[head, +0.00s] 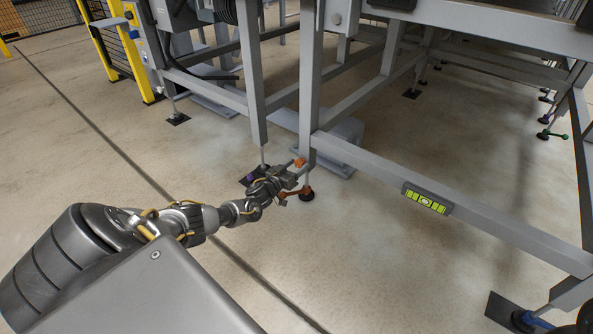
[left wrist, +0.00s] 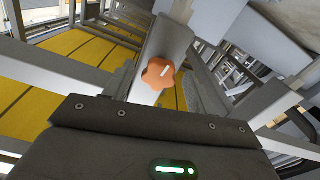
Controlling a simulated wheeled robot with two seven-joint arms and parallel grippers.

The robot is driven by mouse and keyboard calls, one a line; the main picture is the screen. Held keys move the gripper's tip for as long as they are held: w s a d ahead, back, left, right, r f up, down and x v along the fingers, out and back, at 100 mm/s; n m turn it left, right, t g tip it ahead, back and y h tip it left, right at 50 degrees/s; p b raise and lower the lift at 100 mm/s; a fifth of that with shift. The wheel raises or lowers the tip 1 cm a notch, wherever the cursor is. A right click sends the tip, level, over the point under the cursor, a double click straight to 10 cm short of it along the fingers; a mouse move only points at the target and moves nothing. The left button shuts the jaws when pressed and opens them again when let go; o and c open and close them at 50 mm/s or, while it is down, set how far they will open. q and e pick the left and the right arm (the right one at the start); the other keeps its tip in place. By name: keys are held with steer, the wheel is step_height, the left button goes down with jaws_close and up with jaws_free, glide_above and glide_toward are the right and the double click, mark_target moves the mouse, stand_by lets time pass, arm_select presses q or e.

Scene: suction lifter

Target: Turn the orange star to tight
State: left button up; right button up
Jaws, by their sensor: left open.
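The orange star (left wrist: 159,74) is a lobed knob with a pale mark, on the face of a grey post in the left wrist view. In the head view, an orange piece (head: 299,162) that appears to be this star shows low on the upright post, just above my left gripper (head: 292,180). My left gripper is open and close to the post. Its fingers do not show in the left wrist view, where its dark housing fills the bottom. I cannot tell whether it touches the star. My right gripper is not in view.
An orange-brown lever (head: 293,194) sits at the post's foot, close beside my left gripper. A grey beam (head: 480,221) runs right from the post and carries a yellow-green level (head: 425,200). Open concrete floor (head: 380,285) lies in front.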

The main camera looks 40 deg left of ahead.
arm_select(q)
steer(key=c, duration=1)
